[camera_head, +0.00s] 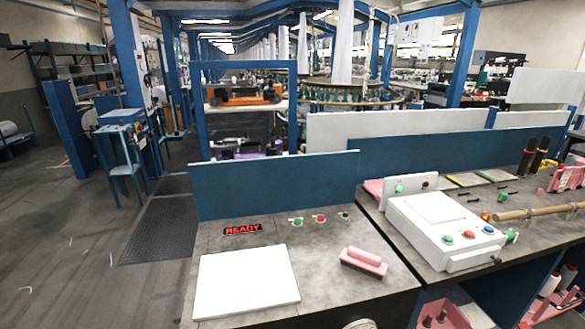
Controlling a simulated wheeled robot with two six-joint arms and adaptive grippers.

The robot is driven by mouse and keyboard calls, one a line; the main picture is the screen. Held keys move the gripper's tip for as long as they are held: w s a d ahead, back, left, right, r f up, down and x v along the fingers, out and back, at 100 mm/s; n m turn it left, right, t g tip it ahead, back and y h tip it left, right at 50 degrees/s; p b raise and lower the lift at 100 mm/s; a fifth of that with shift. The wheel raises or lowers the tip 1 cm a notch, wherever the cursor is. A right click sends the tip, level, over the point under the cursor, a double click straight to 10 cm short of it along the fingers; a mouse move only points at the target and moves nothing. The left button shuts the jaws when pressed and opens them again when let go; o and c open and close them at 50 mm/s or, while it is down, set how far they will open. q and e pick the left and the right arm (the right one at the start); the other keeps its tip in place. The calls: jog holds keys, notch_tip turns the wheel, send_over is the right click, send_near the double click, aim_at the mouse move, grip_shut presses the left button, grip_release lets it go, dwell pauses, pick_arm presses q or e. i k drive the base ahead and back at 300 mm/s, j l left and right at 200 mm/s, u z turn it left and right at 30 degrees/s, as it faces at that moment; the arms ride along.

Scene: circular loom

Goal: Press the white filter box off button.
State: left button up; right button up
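A large white box (436,222) stands on the right table. Its sloped front carries a green button (447,239), a red button (469,235) and a blue button (488,230). A smaller white box (411,184) stands behind it, with a green button (399,188) and a red one (424,184). No readable label shows which box is the filter box or which button is off. Neither of my grippers is in view, and nothing is touching the buttons.
A wooden rod (540,211) lies right of the large box. Blue partitions (275,184) back the tables. Floor is open at left.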

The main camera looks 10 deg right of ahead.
aim_at(468, 233)
jog(key=z, duration=1.55)
